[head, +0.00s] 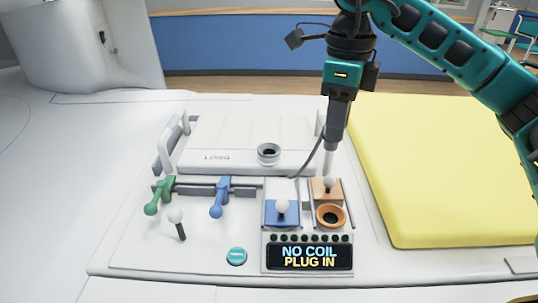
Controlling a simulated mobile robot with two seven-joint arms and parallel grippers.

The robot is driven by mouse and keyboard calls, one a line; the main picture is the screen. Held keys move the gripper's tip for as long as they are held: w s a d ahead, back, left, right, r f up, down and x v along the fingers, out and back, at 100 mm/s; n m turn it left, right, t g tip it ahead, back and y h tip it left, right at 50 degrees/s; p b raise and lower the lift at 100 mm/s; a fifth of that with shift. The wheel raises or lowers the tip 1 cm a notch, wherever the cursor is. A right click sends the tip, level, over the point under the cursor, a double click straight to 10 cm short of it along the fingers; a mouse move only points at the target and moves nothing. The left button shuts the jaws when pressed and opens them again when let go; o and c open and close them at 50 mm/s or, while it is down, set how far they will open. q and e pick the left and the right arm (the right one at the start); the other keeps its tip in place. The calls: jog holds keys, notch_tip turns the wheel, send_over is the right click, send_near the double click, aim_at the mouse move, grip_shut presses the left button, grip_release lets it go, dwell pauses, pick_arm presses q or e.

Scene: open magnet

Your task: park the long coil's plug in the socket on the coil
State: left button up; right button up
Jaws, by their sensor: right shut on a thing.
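The long coil (217,137) is a white slab marked LONG with a raised handle at each side. The parking socket (268,148), a grey ring with a dark hole, is on its near part. My right gripper (333,142) points down to the right of that socket, shut on the plug. The plug (328,163) is pale and roughly upright, its upper part hidden by the fingers. A dark cable (309,165) runs from it down to the left. The plug's lower end shows just behind the orange block's knob; its height is unclear. My left gripper is not in view.
An orange-ringed socket (330,216) sits below the orange block (320,188). Beside them are a blue block (281,215), green lever (152,207), blue lever (217,210) and white-knobbed stick (176,217). The display (309,256) reads NO COIL PLUG IN. A yellow pad (430,170) lies right.

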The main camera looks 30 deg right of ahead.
jog(key=w+a+p, duration=0.1)
jog(key=w+a, duration=0.1)
jog(key=w, duration=1.6)
jog(key=shift+w+a+p, duration=0.2)
jog(key=shift+a+p, duration=0.15)
jog(key=shift+p, duration=0.05)
jog(key=shift+f+b, duration=1.7)
jog(key=shift+f, duration=3.3)
jog(key=shift+f+b, duration=0.5)
jog(key=shift+f, duration=1.2)
